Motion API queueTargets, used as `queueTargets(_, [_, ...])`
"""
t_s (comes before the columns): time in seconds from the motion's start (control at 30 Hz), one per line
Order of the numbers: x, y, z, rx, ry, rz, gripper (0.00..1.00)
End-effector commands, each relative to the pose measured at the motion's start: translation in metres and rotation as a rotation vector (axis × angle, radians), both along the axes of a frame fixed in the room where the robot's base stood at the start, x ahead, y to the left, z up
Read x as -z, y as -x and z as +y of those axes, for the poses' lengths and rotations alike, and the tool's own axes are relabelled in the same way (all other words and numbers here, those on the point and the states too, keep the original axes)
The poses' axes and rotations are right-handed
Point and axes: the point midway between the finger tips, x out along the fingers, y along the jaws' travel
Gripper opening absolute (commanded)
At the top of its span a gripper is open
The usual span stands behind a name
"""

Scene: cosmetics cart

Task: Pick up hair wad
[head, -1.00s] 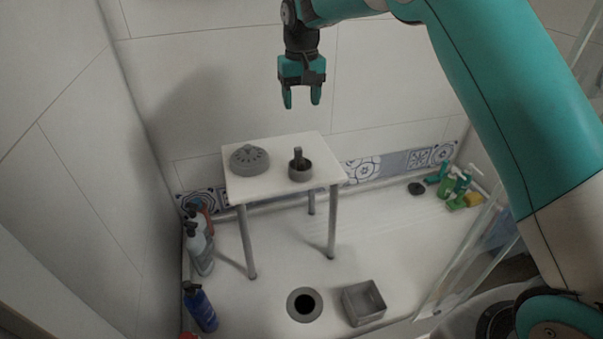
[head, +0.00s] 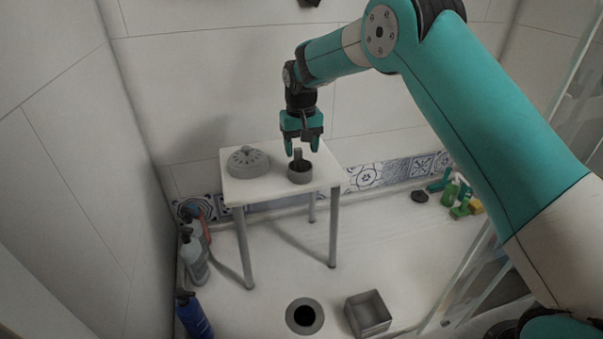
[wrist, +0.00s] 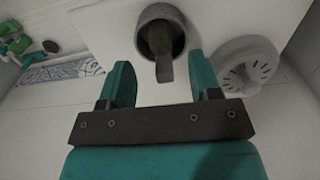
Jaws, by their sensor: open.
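A small round grey cup (head: 300,174) stands on the white stool, with a dark upright piece (head: 298,156) rising from it. In the wrist view the cup (wrist: 176,16) holds a dark lump (wrist: 158,35) with a flat grey tab (wrist: 165,68). This lump may be the hair wad, but I cannot tell for sure. My gripper (head: 303,150) is open and points down just above the cup. In the wrist view the tab lies between the open fingers (wrist: 160,62), with clear space on both sides. Nothing is held.
A slotted grey dome (head: 248,163) sits left of the cup on the stool top (head: 270,190). Below are an open drain hole (head: 304,316) and an empty grey box (head: 368,315). Bottles (head: 195,318) line the left wall. A dark oval object (head: 419,196) lies near green bottles at right.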

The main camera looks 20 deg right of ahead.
Motion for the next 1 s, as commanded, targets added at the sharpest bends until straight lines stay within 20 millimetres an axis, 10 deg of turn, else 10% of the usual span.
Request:
queueTargets(0.2, [0.038,0.002,0.0,0.0,0.0,0.002,0.58])
queueTargets(0.47, [0.042,0.003,0.0,0.0,0.0,0.001,0.58])
queueTargets(0.7, [0.042,0.002,0.0,0.0,0.0,0.001,0.07])
queueTargets(1.0, [0.042,0.002,0.0,0.0,0.0,0.001,0.03])
